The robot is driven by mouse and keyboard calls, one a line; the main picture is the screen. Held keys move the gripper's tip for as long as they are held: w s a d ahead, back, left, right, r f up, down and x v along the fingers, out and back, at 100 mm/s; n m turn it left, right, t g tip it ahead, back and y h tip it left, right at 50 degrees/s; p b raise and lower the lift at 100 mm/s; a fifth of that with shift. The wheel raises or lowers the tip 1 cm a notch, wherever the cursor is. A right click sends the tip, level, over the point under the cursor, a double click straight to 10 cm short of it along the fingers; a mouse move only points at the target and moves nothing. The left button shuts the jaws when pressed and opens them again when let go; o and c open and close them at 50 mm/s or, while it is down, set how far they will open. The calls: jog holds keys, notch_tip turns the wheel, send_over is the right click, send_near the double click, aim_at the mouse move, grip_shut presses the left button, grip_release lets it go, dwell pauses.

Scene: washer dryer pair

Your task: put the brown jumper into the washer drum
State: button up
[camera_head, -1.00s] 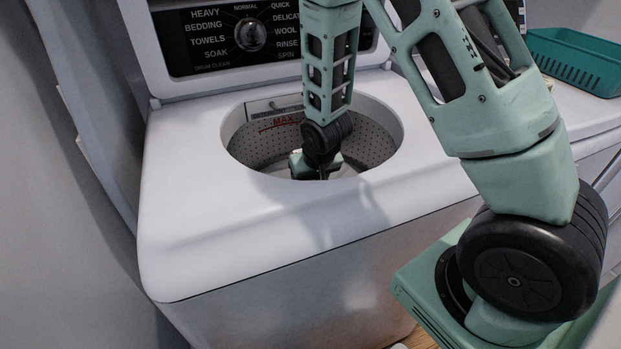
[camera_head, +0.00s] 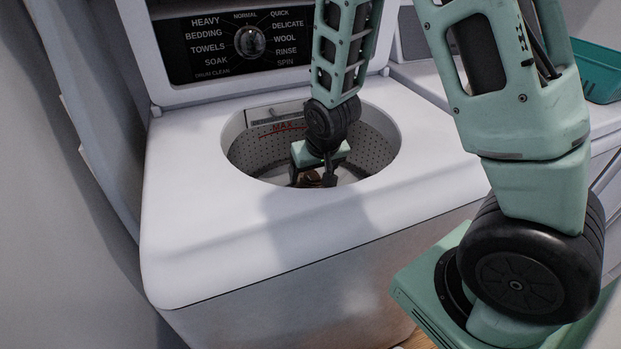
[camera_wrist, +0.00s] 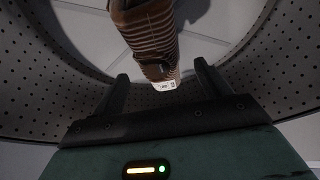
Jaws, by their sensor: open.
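The washer drum (camera_head: 258,152) is open at the top, with a perforated grey wall and a red MAX mark. My gripper (camera_head: 314,182) points down inside the drum opening. A small brown part of the jumper (camera_head: 309,176) shows at its jaws. In the wrist view, my gripper (camera_wrist: 160,78) has its two fingers spread apart. The striped brown jumper (camera_wrist: 150,35), with a white label at its near end, lies beyond and between the fingertips, with gaps on both sides. The perforated drum wall (camera_wrist: 35,85) surrounds it. I cannot tell whether the jumper touches the drum floor.
The washer's white top (camera_head: 200,215) surrounds the opening, and the control panel (camera_head: 205,50) stands behind it. A teal basket (camera_head: 595,72) sits on the neighbouring machine at the right. A grey wall is close on the left.

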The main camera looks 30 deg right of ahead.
jog(key=v, duration=0.5)
jog(key=shift+s+r+p, duration=0.15)
jog(key=shift+r+p, duration=0.25)
jog(key=shift+a, duration=0.1)
